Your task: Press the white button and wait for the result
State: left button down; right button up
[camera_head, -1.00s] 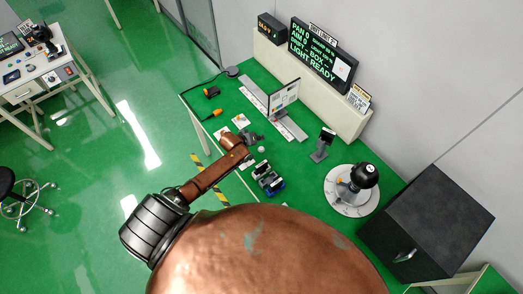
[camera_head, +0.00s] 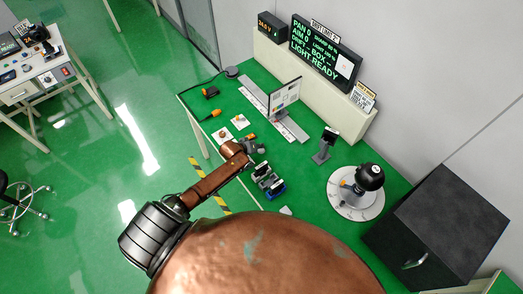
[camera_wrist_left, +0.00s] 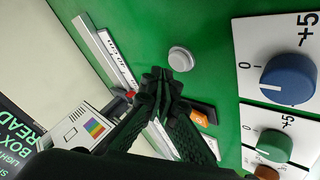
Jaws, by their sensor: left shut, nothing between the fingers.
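The white button (camera_wrist_left: 181,58) is a small round knob on the green tabletop, just beyond my left gripper's fingertips in the left wrist view. My left gripper (camera_wrist_left: 160,76) is shut and empty, its dark fingers pointing toward the button. A gap shows between tips and button in that picture; their height apart I cannot tell. In the head view my left gripper (camera_head: 252,146) is over the near edge of the bench, and I cannot make out the button clearly beside it. The display board (camera_head: 325,55) reads "LIGHT READY". My right gripper is not in view.
A blue dial (camera_wrist_left: 288,78) and a green dial (camera_wrist_left: 275,146) sit on white plates to the right of the fingers. A rail with an upright card (camera_head: 284,95) stands behind. A dark-headed device on a round base (camera_head: 345,208) and a black box (camera_head: 430,225) stand at right.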

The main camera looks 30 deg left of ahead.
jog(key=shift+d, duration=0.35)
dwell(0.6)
pick_arm(q)
jog(key=shift+f, duration=0.2)
jog(key=shift+f, duration=0.25)
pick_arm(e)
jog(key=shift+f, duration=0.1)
pick_arm(q)
jog(key=shift+f, duration=0.1)
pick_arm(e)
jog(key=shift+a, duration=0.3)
pick_arm(q)
jog(key=shift+f+b, duration=0.3)
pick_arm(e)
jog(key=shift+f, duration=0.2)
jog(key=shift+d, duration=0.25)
